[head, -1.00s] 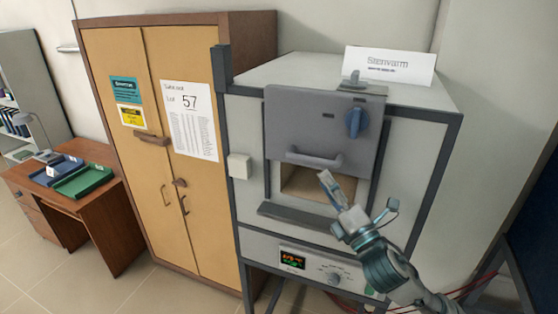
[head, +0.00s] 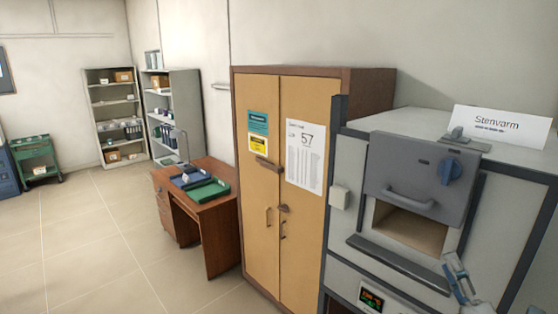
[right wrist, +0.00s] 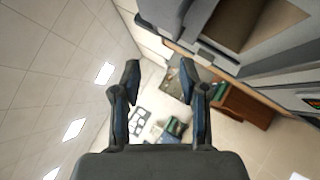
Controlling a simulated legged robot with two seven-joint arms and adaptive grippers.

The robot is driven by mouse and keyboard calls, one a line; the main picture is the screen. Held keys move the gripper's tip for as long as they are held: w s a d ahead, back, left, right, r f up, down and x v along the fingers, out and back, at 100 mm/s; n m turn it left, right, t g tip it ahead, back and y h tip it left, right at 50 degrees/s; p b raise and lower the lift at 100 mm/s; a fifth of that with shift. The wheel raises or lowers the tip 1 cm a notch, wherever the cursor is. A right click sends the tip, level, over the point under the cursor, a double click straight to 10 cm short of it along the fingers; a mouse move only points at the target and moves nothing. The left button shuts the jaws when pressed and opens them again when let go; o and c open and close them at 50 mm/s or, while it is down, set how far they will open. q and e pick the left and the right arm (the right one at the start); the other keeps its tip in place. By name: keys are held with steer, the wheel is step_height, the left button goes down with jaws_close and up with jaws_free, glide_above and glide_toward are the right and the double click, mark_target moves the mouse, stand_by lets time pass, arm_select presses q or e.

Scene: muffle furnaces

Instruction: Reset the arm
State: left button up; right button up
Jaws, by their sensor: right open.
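My right gripper (head: 459,277) is at the lower right of the head view, in front of the furnace and just right of its lower ledge. In the right wrist view the gripper (right wrist: 160,80) has its two fingers spread apart with nothing between them. The grey muffle furnace (head: 505,210) stands at the right, its door (head: 418,180) raised above a partly visible chamber opening (head: 410,228). The chamber looks empty where I can see in. My left gripper does not show.
A tan two-door cabinet (head: 262,205) stands left of the furnace. Shelves (head: 180,105) and a green cart (head: 36,158) stand farther back. The tiled floor at left is clear.

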step_height(320, 180, down, 36)
steer(key=a+r+m+g+h, duration=0.1)
steer(key=a+m+g+h, duration=0.1)
steer(key=m+g, duration=0.9)
steer(key=s+a+f+m+g+y, duration=0.1)
steer(key=s+a+f+m+g, duration=0.5)
steer(key=s+f, duration=0.5)
steer(key=s+a+f+m+g+y, duration=0.15)
steer(key=s+a+f+m, duration=0.25)
steer(key=s+a+f, duration=0.55)
step_height(320, 180, down, 29)
steer(key=s+d+g+b, duration=0.1)
steer(key=d+g+b, duration=0.1)
steer(key=b, duration=0.1)
arm_select(q)
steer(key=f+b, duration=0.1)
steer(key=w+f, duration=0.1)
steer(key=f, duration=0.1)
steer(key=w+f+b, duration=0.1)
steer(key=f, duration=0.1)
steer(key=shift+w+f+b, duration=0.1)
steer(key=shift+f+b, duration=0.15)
steer(key=shift+b, duration=0.05)
arm_select(e)
steer(key=s+d+f, duration=0.3)
steer(key=s+f, duration=1.5)
steer(key=f, duration=0.2)
steer(key=shift+s+f+n+g, duration=0.15)
steer(key=shift+s+n+g, duration=0.2)
steer(key=shift+g, duration=0.1)
